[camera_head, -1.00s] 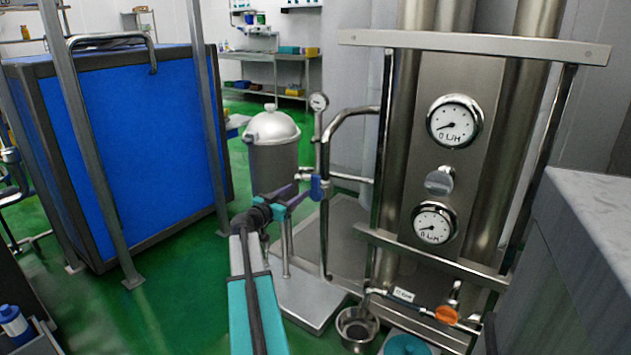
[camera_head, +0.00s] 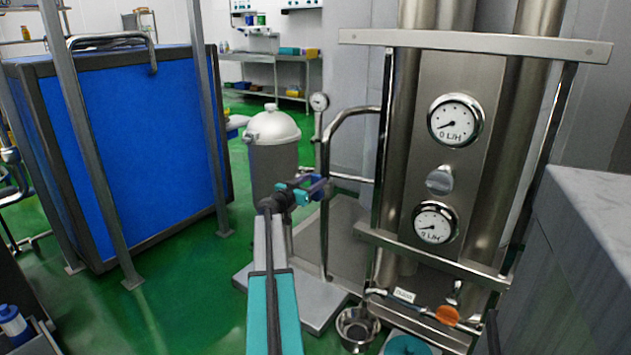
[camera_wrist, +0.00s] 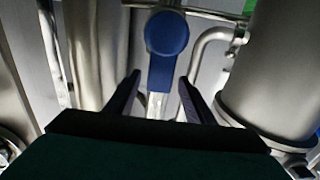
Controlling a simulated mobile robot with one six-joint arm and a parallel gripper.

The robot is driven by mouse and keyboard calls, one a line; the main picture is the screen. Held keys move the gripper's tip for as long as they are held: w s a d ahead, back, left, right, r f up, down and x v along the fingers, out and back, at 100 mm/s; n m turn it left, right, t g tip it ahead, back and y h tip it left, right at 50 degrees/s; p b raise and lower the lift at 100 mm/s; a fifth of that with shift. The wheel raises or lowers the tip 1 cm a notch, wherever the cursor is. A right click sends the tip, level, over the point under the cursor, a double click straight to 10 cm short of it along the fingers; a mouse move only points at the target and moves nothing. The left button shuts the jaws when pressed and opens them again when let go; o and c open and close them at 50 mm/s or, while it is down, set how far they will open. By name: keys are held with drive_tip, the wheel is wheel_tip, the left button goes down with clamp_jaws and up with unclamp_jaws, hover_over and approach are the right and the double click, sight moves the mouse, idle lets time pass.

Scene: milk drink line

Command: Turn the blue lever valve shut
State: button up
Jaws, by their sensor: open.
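The blue lever valve (camera_wrist: 167,48) is near the top middle of the wrist view, with a round blue hub and a blue lever pointing down. My gripper (camera_wrist: 158,88) is open, its two fingers spread to the left and right of the lever's lower end. No contact with either finger can be made out. In the head view my gripper (camera_head: 315,184) is at the pipe beside the steel column, and it largely hides the valve there.
A steel tank with a lid (camera_head: 273,150) stands just behind my gripper. A small gauge (camera_head: 319,101) tops the pipe. A steel column with two dials (camera_head: 455,120) is to the right. A blue panel (camera_head: 140,150) is at the left, with open green floor (camera_head: 185,285) before it.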

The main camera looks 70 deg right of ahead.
drive_tip(key=shift+x, duration=1.05)
clamp_jaws()
